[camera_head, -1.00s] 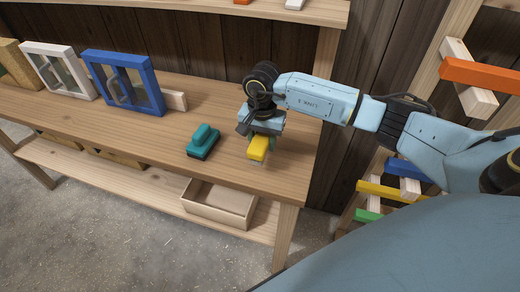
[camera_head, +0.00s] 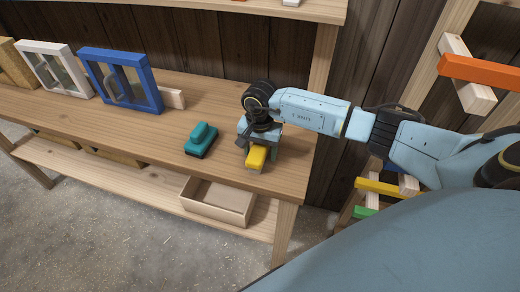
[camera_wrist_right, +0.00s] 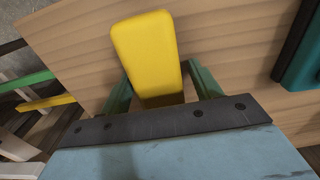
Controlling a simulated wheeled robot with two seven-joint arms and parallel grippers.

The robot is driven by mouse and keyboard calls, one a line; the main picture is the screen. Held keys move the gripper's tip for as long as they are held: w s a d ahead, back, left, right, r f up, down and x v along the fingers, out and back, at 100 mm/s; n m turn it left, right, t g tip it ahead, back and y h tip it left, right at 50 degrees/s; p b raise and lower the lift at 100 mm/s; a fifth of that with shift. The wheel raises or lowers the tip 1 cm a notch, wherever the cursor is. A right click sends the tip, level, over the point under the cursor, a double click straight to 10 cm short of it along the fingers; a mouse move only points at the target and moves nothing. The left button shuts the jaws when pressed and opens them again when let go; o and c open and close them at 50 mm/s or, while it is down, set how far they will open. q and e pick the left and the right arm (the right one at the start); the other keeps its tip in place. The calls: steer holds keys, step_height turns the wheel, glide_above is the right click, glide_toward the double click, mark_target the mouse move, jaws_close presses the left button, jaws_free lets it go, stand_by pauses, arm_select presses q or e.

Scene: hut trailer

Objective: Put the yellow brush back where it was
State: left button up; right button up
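The yellow brush (camera_head: 256,158) is at the right part of the wooden workbench top, near its front edge. My right gripper (camera_head: 258,154) reaches down over it with a finger on each side and appears shut on it. In the right wrist view the yellow brush (camera_wrist_right: 150,55) lies between the green fingers (camera_wrist_right: 160,85), its wide end pointing away from the gripper's body. I cannot tell whether its underside touches the bench top. My left gripper is not in view.
A teal brush (camera_head: 201,140) stands on the workbench (camera_head: 150,132) left of my right gripper. A blue frame (camera_head: 152,90) and a white frame (camera_head: 62,75) stand further left. An open wooden box (camera_head: 220,210) sits on the lower shelf. Coloured bars on a rack (camera_head: 480,70) are at right.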

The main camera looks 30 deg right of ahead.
mark_target(260, 146)
step_height(260, 146, up, 12)
steer(key=shift+r+b, duration=0.15)
steer(key=shift+b, duration=0.15)
stand_by(0.4)
